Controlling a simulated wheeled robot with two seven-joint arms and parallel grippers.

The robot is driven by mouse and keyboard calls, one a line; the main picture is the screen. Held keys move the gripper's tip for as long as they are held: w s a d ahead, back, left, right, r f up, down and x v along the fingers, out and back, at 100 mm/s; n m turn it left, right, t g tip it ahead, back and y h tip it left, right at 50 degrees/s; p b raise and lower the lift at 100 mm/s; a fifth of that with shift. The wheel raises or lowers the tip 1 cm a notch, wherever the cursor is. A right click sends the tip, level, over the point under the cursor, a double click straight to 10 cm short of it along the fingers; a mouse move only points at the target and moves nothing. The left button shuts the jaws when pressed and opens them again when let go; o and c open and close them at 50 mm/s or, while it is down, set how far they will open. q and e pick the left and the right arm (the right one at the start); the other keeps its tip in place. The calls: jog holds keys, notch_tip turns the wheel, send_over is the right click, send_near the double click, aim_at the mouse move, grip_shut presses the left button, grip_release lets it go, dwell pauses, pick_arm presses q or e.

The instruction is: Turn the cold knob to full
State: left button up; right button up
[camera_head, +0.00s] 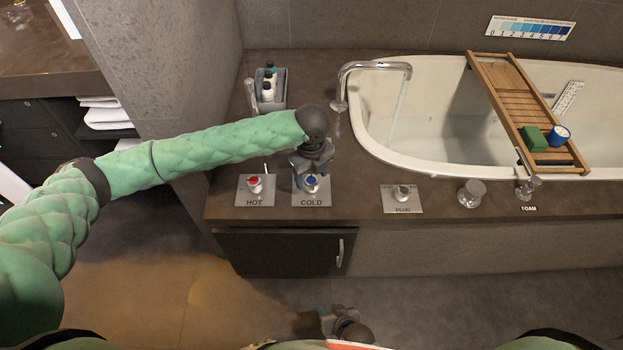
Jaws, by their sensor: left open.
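The cold knob (312,185) is a small blue-topped knob on a metal plate marked COLD (312,202), on the brown ledge in front of the bathtub. My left gripper (311,174) comes down over the cold knob from above and is open. Its fingers hide part of the knob, and I cannot tell whether they touch it. The spout (375,66) at the tub's back left has a thin stream of water falling from it. My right gripper (322,322) is low at the bottom edge, below the ledge and far from the knob; its fingers are too unclear to read.
The red-topped hot knob (255,185) stands close to the left of the cold knob. To the right are the plug knob (402,193), another metal knob (471,193) and the foam tap (527,186). A wooden tray (507,82) spans the white tub (381,151). A bottle caddy (270,88) stands behind my arm.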

pick_arm(q)
jog(key=shift+f, duration=1.1)
jog(key=c, duration=1)
